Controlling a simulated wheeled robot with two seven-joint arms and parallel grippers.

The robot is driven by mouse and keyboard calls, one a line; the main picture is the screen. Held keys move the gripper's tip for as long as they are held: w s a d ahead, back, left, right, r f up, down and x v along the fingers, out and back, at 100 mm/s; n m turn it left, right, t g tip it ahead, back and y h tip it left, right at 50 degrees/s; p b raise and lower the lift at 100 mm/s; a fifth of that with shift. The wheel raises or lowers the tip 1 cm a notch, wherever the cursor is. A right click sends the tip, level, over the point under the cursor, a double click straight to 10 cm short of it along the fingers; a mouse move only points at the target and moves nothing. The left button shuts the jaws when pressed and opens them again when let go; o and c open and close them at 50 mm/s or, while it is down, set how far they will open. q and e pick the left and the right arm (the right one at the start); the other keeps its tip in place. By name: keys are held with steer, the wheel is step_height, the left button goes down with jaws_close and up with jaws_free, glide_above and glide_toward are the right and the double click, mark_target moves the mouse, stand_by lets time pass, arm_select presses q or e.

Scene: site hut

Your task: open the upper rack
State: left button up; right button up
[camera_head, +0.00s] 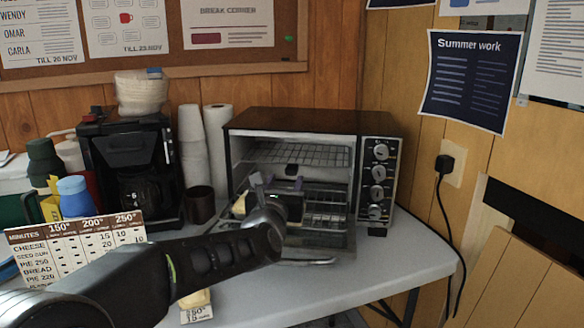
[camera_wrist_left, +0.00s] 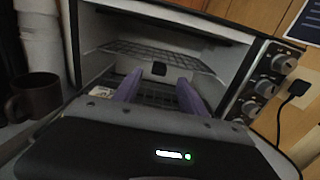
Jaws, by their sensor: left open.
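The toaster oven (camera_head: 290,122) stands on the counter with its door (camera_head: 325,240) folded down. Its upper wire rack (camera_head: 320,153) lies inside the cavity and also shows in the left wrist view (camera_wrist_left: 190,66). No contact with the rack is visible. My arm hides part of the oven's lower left. My right gripper is out of view.
A lower rack (camera_head: 328,198) sits beneath. The control panel with knobs (camera_head: 379,180) is at the oven's right. A brown mug (camera_head: 200,204), paper cups (camera_head: 192,150) and a coffee maker (camera_head: 130,165) stand left. The counter (camera_head: 415,265) is clear at front right.

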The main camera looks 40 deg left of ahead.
mark_target(291, 170)
arm_select(q)
steer(key=shift+p+x, duration=0.45)
steer(key=shift+x, duration=3.5)
steer(key=shift+c, duration=0.3)
jaws_close()
